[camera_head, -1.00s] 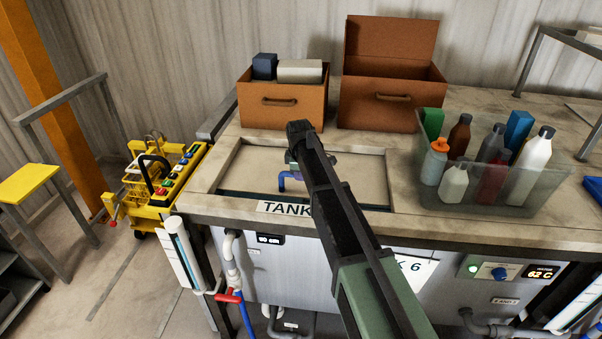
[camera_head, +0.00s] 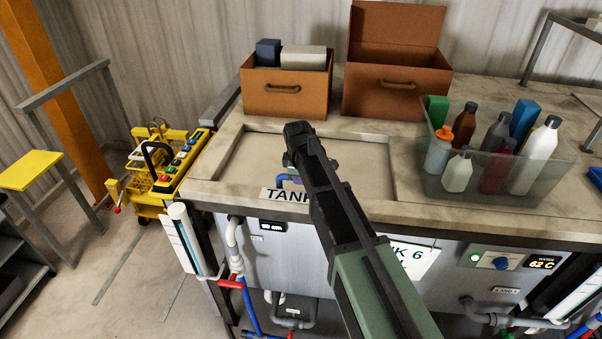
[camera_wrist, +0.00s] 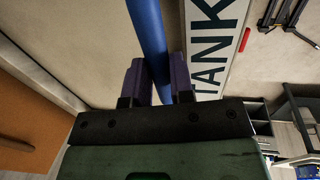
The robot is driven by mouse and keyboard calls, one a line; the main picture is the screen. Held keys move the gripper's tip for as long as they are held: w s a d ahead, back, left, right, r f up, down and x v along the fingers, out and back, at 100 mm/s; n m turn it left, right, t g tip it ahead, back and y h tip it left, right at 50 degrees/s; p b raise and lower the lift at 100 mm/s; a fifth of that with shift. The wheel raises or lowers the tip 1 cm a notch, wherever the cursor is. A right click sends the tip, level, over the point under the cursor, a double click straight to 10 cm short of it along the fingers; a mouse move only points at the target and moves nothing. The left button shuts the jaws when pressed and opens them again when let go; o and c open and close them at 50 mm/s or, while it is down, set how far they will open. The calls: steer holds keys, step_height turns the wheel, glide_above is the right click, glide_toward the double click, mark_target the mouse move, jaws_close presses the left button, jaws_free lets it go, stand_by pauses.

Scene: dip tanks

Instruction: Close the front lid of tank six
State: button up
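The front lid (camera_head: 250,165) of tank six is a pale, flat panel in the tank's top frame, just behind the TANK label (camera_head: 280,195). It lies about level in the frame, with no dark gap showing at its front edge. Its blue handle (camera_head: 284,180) is partly hidden by my gripper (camera_head: 292,168). In the wrist view the blue handle (camera_wrist: 147,30) runs between the two purple fingers of my gripper (camera_wrist: 160,75), which look shut on it. My arm hides the right front part of the lid.
Two brown boxes (camera_head: 285,98) (camera_head: 395,97) stand behind the lid, the right one with its top raised. A clear bin (camera_head: 500,185) of several bottles stands to the right on the tank top. A yellow cart (camera_head: 170,170) is at the left.

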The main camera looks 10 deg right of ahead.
steer(key=o, duration=0.4)
steer(key=shift+s+a, duration=0.15)
steer(key=shift+s, duration=0.2)
steer(key=shift+w, duration=0.1)
steer(key=shift+r+p, duration=0.3)
steer(key=shift+p, duration=0.05)
steer(key=r+p, duration=0.3)
steer(key=s+r+p, duration=0.1)
steer(key=r+p, duration=0.2)
steer(key=s+r+p, duration=0.1)
steer(key=r+p, duration=0.3)
steer(key=shift+a, duration=0.25)
